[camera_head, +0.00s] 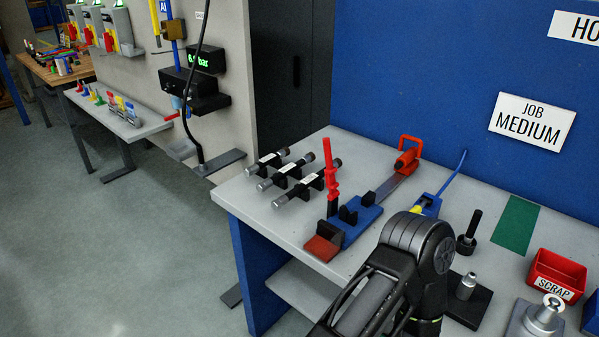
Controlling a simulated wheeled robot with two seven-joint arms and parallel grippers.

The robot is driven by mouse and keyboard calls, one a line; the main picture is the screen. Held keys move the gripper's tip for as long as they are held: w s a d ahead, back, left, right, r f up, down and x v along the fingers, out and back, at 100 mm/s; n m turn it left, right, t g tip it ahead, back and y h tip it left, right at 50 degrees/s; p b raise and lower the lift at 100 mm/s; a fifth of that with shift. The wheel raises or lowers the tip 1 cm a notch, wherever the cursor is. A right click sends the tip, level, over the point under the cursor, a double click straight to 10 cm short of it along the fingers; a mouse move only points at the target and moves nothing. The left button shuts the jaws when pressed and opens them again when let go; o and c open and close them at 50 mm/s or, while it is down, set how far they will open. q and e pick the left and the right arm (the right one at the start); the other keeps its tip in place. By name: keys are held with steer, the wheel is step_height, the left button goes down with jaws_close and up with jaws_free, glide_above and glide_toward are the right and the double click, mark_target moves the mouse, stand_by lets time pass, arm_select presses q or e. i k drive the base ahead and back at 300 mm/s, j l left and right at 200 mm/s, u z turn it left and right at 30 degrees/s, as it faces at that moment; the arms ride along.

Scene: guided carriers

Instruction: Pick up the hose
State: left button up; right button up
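A thin black hose (189,88) hangs in a curve at the grey wall panel, in front of a black box with a green pressure readout (205,62). Its lower end reaches a grey bracket (222,162), and its upper end leaves the picture at the top. A short blue line (454,172) rises from a blue and yellow tool on the bench; I cannot tell whether it is a hose. One of my black arms enters from the bottom middle, bent over the bench front. Neither gripper shows, and nothing is seen holding the hose.
The grey bench (285,225) holds several black-and-silver cylinders, a blue fixture (358,222) with a red upright handle, a red clamp (407,155) and a red scrap bin (555,275). A grey shelf (118,118) stands at the left. The floor (110,240) between is clear.

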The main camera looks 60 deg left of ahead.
mark_target(262, 186)
steer(key=k+j, duration=0.2)
steer(key=j, duration=0.2)
steer(key=k+j, duration=0.25)
steer(key=j, duration=0.2)
steer(key=k+j, duration=0.2)
steer(key=j, duration=0.2)
